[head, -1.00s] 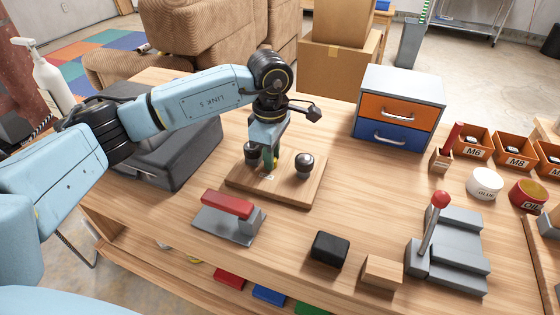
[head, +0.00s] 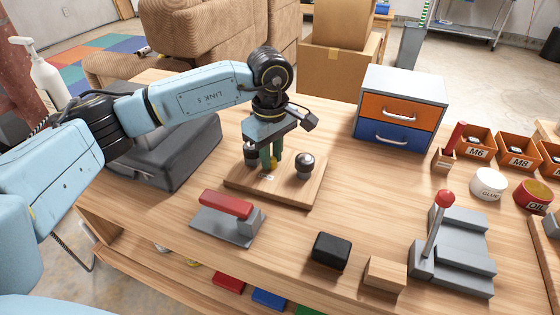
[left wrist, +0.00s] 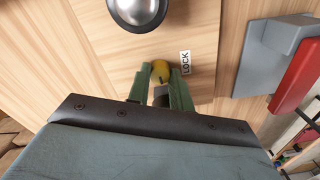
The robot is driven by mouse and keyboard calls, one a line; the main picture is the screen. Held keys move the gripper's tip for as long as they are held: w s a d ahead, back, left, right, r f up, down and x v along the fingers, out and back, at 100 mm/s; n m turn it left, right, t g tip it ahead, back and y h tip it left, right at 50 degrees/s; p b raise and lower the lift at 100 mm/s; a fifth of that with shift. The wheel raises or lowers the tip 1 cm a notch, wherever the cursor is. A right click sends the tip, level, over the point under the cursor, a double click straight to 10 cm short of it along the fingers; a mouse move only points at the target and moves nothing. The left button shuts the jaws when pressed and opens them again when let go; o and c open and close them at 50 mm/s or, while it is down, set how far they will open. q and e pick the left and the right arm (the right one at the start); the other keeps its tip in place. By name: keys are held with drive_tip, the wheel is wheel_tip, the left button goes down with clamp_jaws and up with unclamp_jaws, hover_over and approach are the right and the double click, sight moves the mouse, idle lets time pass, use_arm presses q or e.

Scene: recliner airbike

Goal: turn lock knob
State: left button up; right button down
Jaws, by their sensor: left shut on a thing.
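The wooden lock board (head: 298,194) lies on the workbench with two dark round knobs, a right one (head: 304,164) and a left one (head: 251,154). A small yellow lock knob (head: 274,162) stands between them, partly hidden by my fingers. My left gripper (head: 271,160) points down over the board, its green fingers shut on the yellow knob. In the left wrist view, the yellow knob (left wrist: 160,70) sits between the fingertips (left wrist: 161,78), beside a LOCK label (left wrist: 185,62). A shiny round knob (left wrist: 138,10) is at that view's top. My right gripper is out of view.
A red-handled grey clamp (head: 228,208) lies in front of the board. A dark grey case (head: 165,155) is to the left, and a drawer unit (head: 400,108) stands behind right. A black block (head: 329,250) and red-knobbed lever (head: 444,200) are front right.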

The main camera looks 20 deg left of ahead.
use_arm(q)
drive_tip(key=o, duration=0.5)
drive_tip(key=shift+r, duration=0.1)
drive_tip(key=shift+r+p, duration=1.75)
drive_tip(key=shift+r, duration=0.65)
